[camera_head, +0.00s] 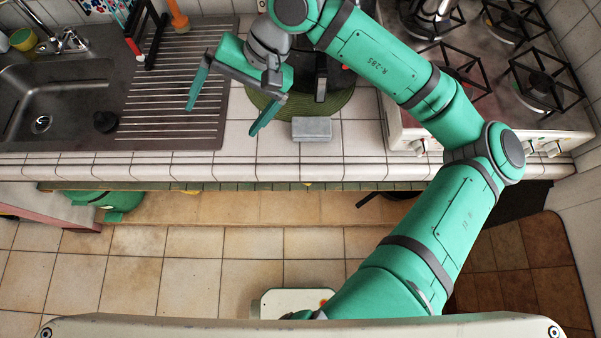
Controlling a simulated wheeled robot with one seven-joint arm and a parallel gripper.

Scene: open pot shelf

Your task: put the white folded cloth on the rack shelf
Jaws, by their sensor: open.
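A pale grey-white rectangular block (312,129), which looks like the folded cloth, lies flat on the white tiled counter (351,165) near its front edge. My gripper (222,121) is open and empty, with its two green fingers spread wide. It is over the counter and the right end of the sink's drainboard, to the left of the cloth and apart from it. Its height above the counter is hard to tell. A narrow greenish shelf edge (250,187) shows below the counter front and may be the rack shelf; most of it is hidden under the counter.
A round green mat (340,98) with a dark object on it lies behind the cloth, partly under my arm. A gas stove (470,75) stands right, a sink (45,100) left. A red-and-black stand (145,35) is at the back. The front counter strip is clear.

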